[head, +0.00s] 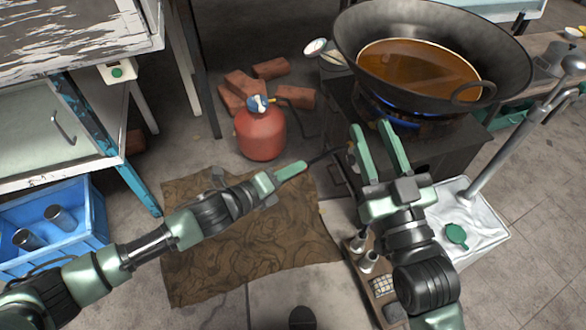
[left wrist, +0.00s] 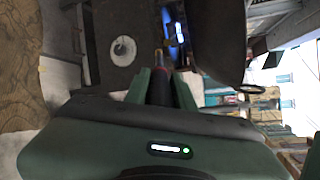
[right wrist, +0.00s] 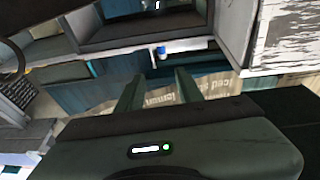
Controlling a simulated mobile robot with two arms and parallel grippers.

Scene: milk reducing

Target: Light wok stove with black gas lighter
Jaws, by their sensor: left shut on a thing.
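The wok stove (head: 455,145) is a dark box at the right of the head view, with a large black wok (head: 350,45) of brown liquid on it. Blue flame (head: 385,106) shows under the wok, and a blue glow (left wrist: 178,30) shows in the left wrist view. My left gripper (head: 303,166) is shut on the black gas lighter (head: 325,156), whose thin tip points toward the stove front. The lighter (left wrist: 160,90) also shows between the fingers in the left wrist view. My right gripper (head: 369,128) is open and empty, above the stove's front left side.
A red gas cylinder (head: 261,136) stands left of the stove near several bricks (head: 272,68). A brown cloth (head: 240,250) lies on the floor. A white basin (head: 485,225) is at right, a blue crate (head: 85,235) at left. Bottles (head: 368,262) stand below my right arm.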

